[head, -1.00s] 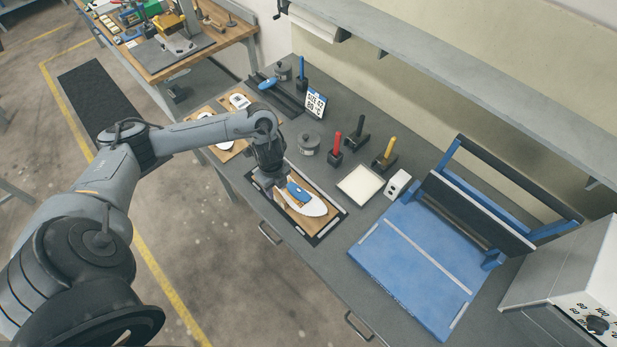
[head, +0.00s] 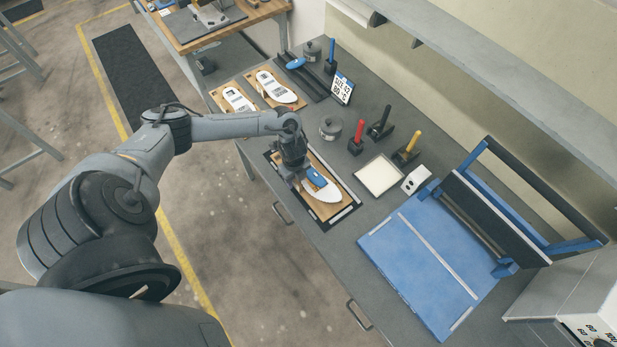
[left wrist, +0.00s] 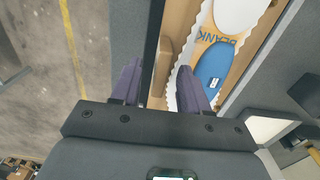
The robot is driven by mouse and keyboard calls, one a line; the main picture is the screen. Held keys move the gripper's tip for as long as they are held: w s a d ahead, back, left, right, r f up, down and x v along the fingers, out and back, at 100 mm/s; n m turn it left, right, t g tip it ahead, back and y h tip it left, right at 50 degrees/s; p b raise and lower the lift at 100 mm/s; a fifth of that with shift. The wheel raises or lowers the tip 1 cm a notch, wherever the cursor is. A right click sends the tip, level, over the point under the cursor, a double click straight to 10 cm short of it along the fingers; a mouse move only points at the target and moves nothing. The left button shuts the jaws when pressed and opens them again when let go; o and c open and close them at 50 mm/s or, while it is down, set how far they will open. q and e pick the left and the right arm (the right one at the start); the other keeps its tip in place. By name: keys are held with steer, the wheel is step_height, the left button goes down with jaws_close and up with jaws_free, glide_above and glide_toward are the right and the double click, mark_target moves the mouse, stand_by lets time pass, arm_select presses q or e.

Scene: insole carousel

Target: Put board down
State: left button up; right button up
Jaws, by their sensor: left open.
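A tan wooden board (head: 318,207) lies in a dark frame with light edge strips (head: 343,216) on the grey bench. On it is a white insole blank (head: 324,193) with a blue patch (head: 316,177). My left gripper (head: 296,181) is at the board's far end and hides part of it. In the left wrist view my left gripper (left wrist: 160,88) is open, its two dark fingers spread on either side of the board's (left wrist: 174,42) long edge strip. The blue patch (left wrist: 213,65) and the word BLANK show beside the right finger. I cannot tell whether the fingers touch the board. My right gripper is out of view.
Two more boards with white insoles (head: 275,86) lie at the bench's far left. Red (head: 357,137), black and yellow-handled tools stand behind the frame, near a grey round pot (head: 330,128) and a pale square pad (head: 380,175). A blue press (head: 425,255) fills the right.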

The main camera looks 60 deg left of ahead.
arm_select(q)
steer(key=shift+f, duration=0.85)
jaws_close()
steer(key=shift+r, duration=0.15)
